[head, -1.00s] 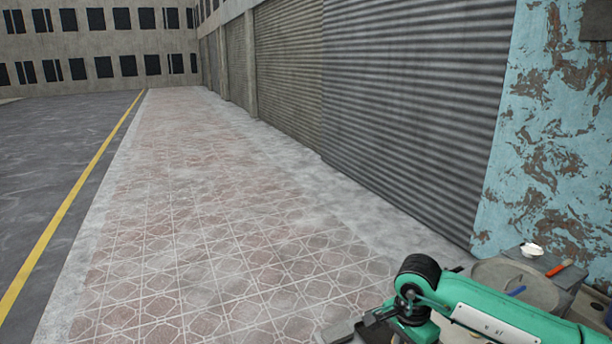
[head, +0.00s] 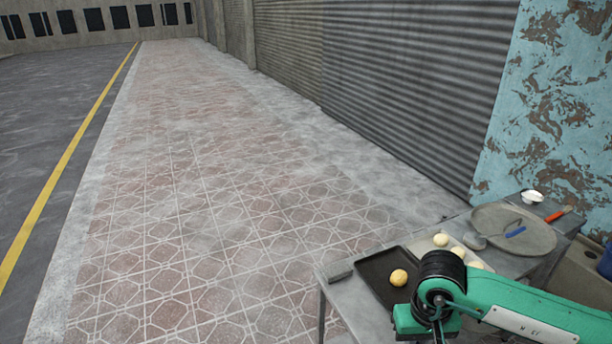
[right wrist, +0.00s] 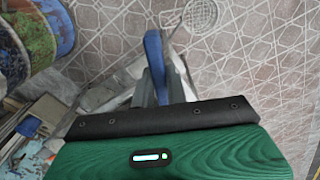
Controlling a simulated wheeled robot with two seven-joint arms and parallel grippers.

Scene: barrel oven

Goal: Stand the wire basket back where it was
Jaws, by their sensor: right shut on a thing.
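My right gripper (right wrist: 156,80) shows in the right wrist view, shut on a blue handle (right wrist: 153,52). Just beyond the handle is a round wire mesh, the wire basket (right wrist: 200,14), seen against the tiled paving. My left gripper is in neither view.
The metal table (head: 338,292) holds a dark tray (head: 372,266) with a dough ball (head: 399,277), a pale tray with several balls, and a round board (head: 535,237) with a blue-handled tool. A white bowl (head: 532,197) stands behind. Tiled paving (head: 200,240) at left is clear.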

